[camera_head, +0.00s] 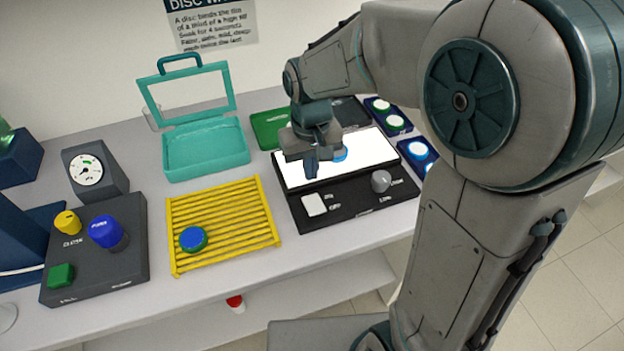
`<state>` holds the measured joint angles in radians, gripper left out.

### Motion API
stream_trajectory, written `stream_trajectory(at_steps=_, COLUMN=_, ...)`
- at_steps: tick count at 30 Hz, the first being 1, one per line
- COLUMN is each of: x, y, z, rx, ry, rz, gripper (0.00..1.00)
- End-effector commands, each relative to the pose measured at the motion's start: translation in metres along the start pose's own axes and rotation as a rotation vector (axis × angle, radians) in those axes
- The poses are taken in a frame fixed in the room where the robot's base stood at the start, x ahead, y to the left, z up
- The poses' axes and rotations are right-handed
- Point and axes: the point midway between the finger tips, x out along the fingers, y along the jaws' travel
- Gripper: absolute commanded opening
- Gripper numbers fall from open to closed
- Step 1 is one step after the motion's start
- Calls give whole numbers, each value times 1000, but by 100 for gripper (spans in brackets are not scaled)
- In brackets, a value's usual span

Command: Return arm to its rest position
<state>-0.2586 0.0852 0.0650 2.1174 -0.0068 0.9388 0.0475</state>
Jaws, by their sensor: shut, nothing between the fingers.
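My arm comes in from the right and bends over the bench. My gripper (311,170) points down over the black panel with the lit white screen (381,152). It is shut, with nothing seen between its fingers. A blue disc (340,154) shows just right of the fingers, over the lit screen. I cannot tell whether the fingers touch the panel or hang above it.
A yellow slatted rack (225,243) holds a blue and green disc (193,239). Left of it stands a dark control box (98,270) with knobs, and a gauge (87,170). An open teal case (205,150) stands behind. Blue boxes with lit buttons (417,150) sit right of the screen.

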Motion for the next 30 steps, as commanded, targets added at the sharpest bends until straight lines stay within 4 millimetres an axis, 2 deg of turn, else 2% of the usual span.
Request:
stream_trajectory(at_steps=7, x=-2, y=2, z=2, rx=4, ry=4, rz=0, gripper=0)
stream_trajectory(at_steps=11, x=-13, y=14, z=16, rx=32, ry=32, rz=3, gripper=0)
stream_trajectory(at_steps=14, x=-27, y=30, z=36, rx=71, ry=72, rz=8, gripper=0)
stream_trajectory(at_steps=21, x=-50, y=63, z=100, rx=178, ry=178, rz=23, gripper=0)
stream_trajectory(at_steps=27, x=-54, y=76, z=140, rx=244, ry=244, rz=33, gripper=0)
stream_trajectory(at_steps=30, x=-54, y=77, z=150, rx=261, ry=262, rz=36, gripper=0)
